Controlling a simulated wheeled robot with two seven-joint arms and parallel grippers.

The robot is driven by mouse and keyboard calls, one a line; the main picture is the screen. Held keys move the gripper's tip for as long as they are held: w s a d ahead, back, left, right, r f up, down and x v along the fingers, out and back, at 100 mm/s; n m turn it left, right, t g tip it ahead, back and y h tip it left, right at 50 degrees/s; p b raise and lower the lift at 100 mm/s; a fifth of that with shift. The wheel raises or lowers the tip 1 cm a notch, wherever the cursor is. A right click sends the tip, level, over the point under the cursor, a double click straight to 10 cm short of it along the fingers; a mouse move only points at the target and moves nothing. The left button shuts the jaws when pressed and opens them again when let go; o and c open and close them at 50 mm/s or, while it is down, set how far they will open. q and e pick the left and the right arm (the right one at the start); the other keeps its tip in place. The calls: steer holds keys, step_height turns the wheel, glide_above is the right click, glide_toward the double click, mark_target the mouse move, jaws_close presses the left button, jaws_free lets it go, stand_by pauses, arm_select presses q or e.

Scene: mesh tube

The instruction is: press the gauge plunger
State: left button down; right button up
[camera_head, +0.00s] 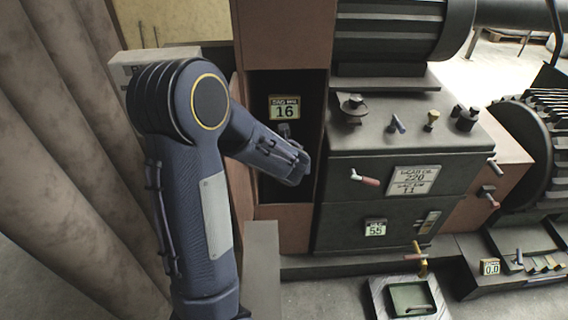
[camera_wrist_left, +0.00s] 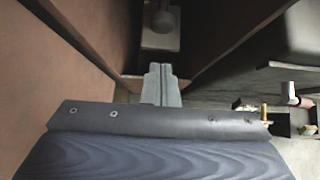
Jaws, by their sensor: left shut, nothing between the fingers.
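A display reading 16 (camera_head: 285,107) is on the dark back of a recess between brown panels in the head view. A small grey knob (camera_head: 285,130), likely the gauge plunger, is just below it, partly covered by my left arm. In the left wrist view a grey plate with a rounded knob (camera_wrist_left: 162,22) stands at the top, beyond my left gripper (camera_wrist_left: 161,68). The gripper is shut and empty, pointing into the recess. A gap appears between fingertips and plate, but contact is hard to judge. In the head view my left wrist hides the fingers. My right gripper is out of view.
Brown panels (camera_head: 290,35) wall the narrow recess. To the right, a dark green machine box (camera_head: 340,215) carries small levers, knobs and displays. A red-tipped lever (camera_head: 366,180) sticks out of its front. A green tray (camera_head: 411,298) lies low at the front.

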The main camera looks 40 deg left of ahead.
arm_select(q)
steer(key=v, duration=0.4)
steer(key=shift+s+d+r+p, duration=0.1)
steer(key=shift+s+p, duration=0.15)
steer(key=shift+p, duration=0.05)
